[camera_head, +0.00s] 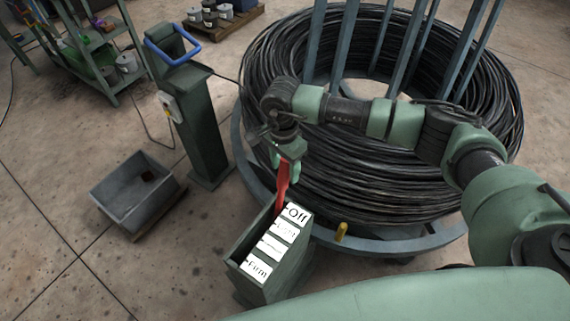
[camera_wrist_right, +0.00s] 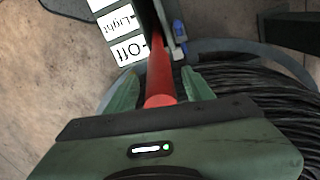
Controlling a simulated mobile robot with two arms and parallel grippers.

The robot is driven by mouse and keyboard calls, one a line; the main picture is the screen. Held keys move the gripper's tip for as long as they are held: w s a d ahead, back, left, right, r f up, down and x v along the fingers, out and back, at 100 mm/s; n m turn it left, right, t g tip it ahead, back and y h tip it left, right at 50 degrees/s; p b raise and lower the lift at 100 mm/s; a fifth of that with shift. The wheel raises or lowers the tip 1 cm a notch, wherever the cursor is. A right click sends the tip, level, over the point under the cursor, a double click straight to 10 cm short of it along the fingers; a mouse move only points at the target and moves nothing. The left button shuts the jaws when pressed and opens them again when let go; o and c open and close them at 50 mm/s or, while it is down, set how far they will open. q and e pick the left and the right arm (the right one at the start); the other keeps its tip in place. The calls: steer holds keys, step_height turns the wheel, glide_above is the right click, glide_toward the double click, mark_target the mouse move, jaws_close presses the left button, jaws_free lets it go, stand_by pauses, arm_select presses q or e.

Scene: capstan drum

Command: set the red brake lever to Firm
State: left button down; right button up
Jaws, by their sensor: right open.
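The red brake lever (camera_head: 281,186) stands up from a green box (camera_head: 276,277) with a label strip running from Off (camera_head: 297,213) at the far end to Firm (camera_head: 257,267) at the near end. The lever is at the Off end. My right gripper (camera_head: 282,168) is at the lever's upper part. In the right wrist view the red lever (camera_wrist_right: 160,75) lies between the two green fingers of my right gripper (camera_wrist_right: 160,88), which are open with gaps at its sides. The Light label also shows there (camera_wrist_right: 118,24). My left gripper is not in view.
A large coil of black cable (camera_head: 350,175) on a round blue-grey stand is behind the lever box. A green post with a blue handle (camera_head: 173,45) stands at left. A grey bin (camera_head: 135,195) is on the floor left of the box. Floor between them is clear.

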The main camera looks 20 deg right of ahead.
jaws_close()
stand_by(1.4)
